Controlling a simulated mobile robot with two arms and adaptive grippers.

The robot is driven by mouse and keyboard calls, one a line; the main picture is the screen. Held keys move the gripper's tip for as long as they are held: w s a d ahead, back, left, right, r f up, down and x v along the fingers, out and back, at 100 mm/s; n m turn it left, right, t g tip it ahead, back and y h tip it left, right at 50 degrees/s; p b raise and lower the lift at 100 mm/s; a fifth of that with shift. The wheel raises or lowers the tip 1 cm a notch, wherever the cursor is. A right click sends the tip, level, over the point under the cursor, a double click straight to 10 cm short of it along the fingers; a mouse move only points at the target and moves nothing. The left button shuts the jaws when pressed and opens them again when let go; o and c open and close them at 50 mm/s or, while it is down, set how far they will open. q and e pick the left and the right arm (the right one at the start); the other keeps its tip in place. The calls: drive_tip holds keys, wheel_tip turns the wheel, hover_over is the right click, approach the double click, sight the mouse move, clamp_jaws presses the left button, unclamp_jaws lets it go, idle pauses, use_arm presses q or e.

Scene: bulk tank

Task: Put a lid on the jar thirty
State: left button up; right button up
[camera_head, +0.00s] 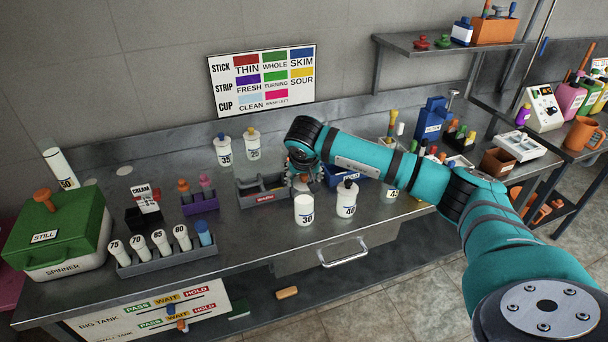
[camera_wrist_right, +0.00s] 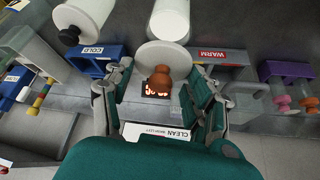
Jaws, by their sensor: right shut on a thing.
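Jar thirty (camera_head: 304,210) is a white jar marked 30, upright near the front edge of the bench. My right gripper (camera_head: 304,182) is just above and behind its top in the head view. In the right wrist view, my right gripper (camera_wrist_right: 160,88) is shut on a white round lid (camera_wrist_right: 152,56) with a brown knob (camera_wrist_right: 166,80) between the fingers. A white jar (camera_wrist_right: 170,18) shows just beyond the lid. I cannot tell whether the lid touches the jar. My left gripper is out of view.
Jar 40 (camera_head: 347,202) with a black knob stands close to the right of jar thirty. Jars 35 (camera_head: 223,153) and 25 (camera_head: 253,148) stand at the back. A grey WARM tray (camera_head: 262,193) is left and a blue COLD tray (camera_wrist_right: 92,52) sits nearby. A vial rack (camera_head: 165,260) stands front left.

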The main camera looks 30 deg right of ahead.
drive_tip(key=shift+f+b, duration=1.7)
drive_tip(key=shift+f, duration=0.65)
drive_tip(key=o, duration=1)
drive_tip(key=shift+r, duration=0.15)
drive_tip(key=v, duration=1.1)
drive_tip(key=shift+s+a+r, duration=0.15)
drive_tip(key=shift+s+r, duration=0.05)
drive_tip(key=shift+r, duration=0.1)
